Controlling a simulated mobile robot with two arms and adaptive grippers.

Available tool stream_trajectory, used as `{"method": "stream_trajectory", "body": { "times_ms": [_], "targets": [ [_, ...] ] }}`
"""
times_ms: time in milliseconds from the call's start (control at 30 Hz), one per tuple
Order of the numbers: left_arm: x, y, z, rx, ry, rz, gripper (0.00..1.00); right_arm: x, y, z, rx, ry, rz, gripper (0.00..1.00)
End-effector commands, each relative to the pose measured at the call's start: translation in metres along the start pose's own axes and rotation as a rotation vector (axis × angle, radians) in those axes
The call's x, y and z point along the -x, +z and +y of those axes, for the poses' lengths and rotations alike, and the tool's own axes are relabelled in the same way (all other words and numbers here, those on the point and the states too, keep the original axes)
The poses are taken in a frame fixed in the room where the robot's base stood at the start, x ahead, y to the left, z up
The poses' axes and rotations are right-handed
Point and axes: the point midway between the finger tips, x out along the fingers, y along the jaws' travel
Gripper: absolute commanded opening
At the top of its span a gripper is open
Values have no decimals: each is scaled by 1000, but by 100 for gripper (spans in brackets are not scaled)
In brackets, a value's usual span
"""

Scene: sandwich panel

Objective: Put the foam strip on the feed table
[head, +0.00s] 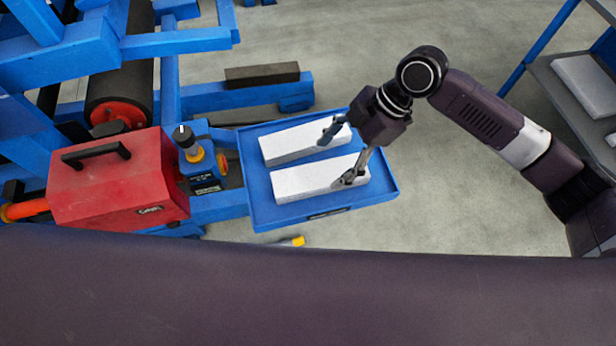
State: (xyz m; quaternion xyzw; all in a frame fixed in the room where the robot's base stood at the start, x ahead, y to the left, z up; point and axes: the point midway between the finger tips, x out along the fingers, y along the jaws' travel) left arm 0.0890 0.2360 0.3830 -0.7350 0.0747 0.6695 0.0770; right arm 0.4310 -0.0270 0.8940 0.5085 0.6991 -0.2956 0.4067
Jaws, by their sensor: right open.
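Two white foam strips lie side by side on a blue tray-like table (388,190), which appears to be the feed table. The far strip (290,146) and the near strip (305,182) are apart, with a narrow blue gap between them. My right gripper (341,158) is open above their right ends. One finger shows over the far strip, the other over the near strip. I cannot tell whether either finger touches a strip. My left gripper is not in view.
A red machine housing (110,185) and a blue frame (185,100) with a dark roller (122,85) stand left of the table. At right, a shelf rack (565,95) holds another white piece (588,82). Open concrete floor (450,215) lies between.

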Motion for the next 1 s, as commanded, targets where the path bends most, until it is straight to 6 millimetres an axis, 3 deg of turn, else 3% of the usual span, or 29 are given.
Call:
{"method": "stream_trajectory", "body": {
  "times_ms": [433, 733, 1000],
  "targets": [
    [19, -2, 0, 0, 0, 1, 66, -58, 0, -2, 1, -3, 0, 70],
    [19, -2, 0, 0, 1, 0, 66, -67, 2, -2, 1, -1, -1, 70],
    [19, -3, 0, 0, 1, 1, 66, -66, 2, -2, 1, -1, -1, 42]
  ]
}}
